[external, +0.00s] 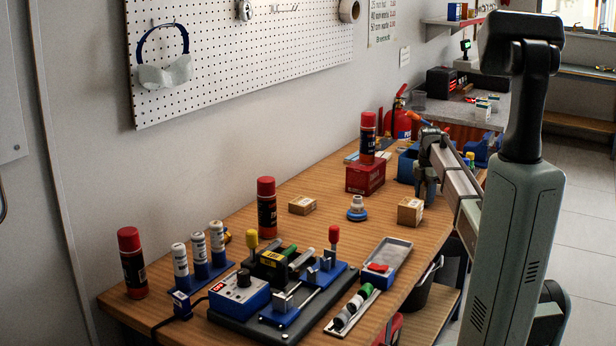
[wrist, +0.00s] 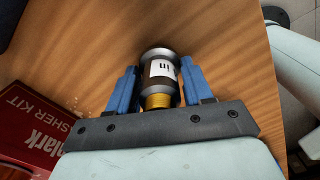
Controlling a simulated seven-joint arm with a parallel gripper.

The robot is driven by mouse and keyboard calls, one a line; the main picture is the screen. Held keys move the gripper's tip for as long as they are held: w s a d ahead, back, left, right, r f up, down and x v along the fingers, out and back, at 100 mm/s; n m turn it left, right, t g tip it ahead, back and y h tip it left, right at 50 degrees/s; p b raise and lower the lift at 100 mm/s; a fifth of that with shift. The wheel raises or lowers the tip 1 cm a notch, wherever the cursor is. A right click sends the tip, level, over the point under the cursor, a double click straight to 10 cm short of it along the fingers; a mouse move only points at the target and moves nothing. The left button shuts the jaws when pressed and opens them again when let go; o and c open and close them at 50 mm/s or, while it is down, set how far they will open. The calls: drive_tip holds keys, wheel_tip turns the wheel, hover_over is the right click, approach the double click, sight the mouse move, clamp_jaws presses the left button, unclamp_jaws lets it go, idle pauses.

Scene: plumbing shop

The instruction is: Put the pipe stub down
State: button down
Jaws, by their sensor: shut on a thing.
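The pipe stub (wrist: 161,68) shows in the wrist view as a short cylinder with a grey rim, a dark body, a white label reading "in" and a brass-coloured end. My gripper (wrist: 158,82) has its blue fingers on both sides of it and is shut on it. Bare wooden tabletop lies behind the stub; I cannot tell how far it is above the wood. In the external view my gripper (external: 426,190) points down near the bench's right edge, behind the small cardboard box. The stub cannot be made out there.
A red washer kit box (external: 365,178) with a spray can (external: 367,138) on it stands left of my gripper; the box also shows in the wrist view (wrist: 32,130). Tools and racks crowd the front.

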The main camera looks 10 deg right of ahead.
drive_tip(key=shift+f, duration=0.45)
drive_tip(key=shift+c, duration=2.3)
unclamp_jaws()
drive_tip(key=shift+f, duration=0.15)
wheel_tip(320, 180, up, 12)
drive_tip(key=shift+r, duration=0.15)
